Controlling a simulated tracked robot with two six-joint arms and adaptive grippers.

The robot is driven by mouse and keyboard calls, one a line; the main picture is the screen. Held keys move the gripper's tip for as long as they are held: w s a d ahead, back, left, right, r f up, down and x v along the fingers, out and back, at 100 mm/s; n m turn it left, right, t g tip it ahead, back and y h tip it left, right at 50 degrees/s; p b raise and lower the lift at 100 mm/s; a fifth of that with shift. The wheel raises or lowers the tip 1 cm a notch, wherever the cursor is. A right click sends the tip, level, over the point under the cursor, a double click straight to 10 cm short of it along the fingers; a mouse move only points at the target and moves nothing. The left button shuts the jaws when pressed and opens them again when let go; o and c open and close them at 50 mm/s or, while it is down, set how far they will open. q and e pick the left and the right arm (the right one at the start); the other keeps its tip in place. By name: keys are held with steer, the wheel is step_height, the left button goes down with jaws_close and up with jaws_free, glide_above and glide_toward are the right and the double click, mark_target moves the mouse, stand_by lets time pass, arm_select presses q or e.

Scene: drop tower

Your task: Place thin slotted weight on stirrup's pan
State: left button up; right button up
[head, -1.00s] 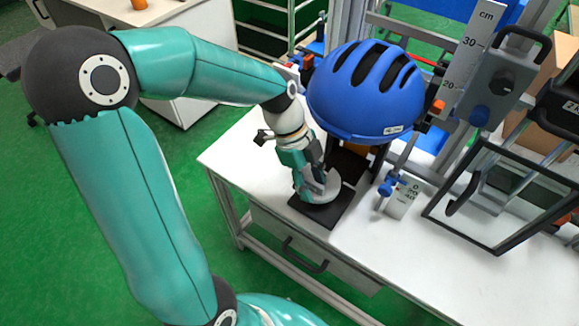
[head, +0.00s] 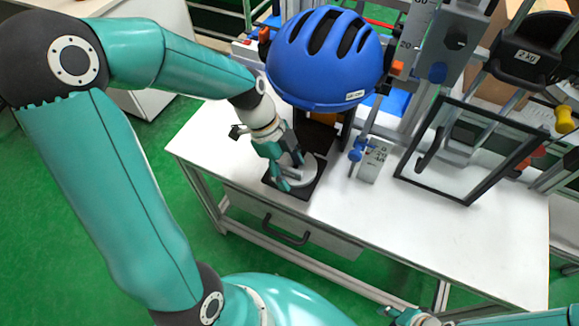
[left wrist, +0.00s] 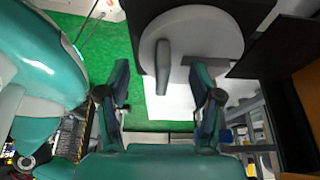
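A light grey disc weight with a slot and a raised grip lies on a black plate (head: 270,182) on the white bench; the weight shows in the head view (head: 309,172) and the left wrist view (left wrist: 222,38). My left gripper (head: 290,172) is at the weight. In the left wrist view its fingers (left wrist: 160,88) are apart, with the raised grip (left wrist: 162,62) lined up between them; I cannot tell whether they touch it. My right gripper (head: 405,317) just enters at the bottom edge, mostly cut off. I cannot surely identify the stirrup or its pan.
A blue helmet (head: 325,62) is just behind my left gripper. A small scale block with a blue clamp (head: 374,160) stands right of the plate. A black rectangular frame (head: 488,190) is farther right. The front right of the bench (head: 430,235) is clear.

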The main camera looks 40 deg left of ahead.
arm_select(q)
steer(key=shift+r, duration=0.1)
steer(key=p+v, duration=0.1)
steer(key=v, duration=1)
steer(key=shift+a+r, duration=0.2)
steer(key=shift+r, duration=0.2)
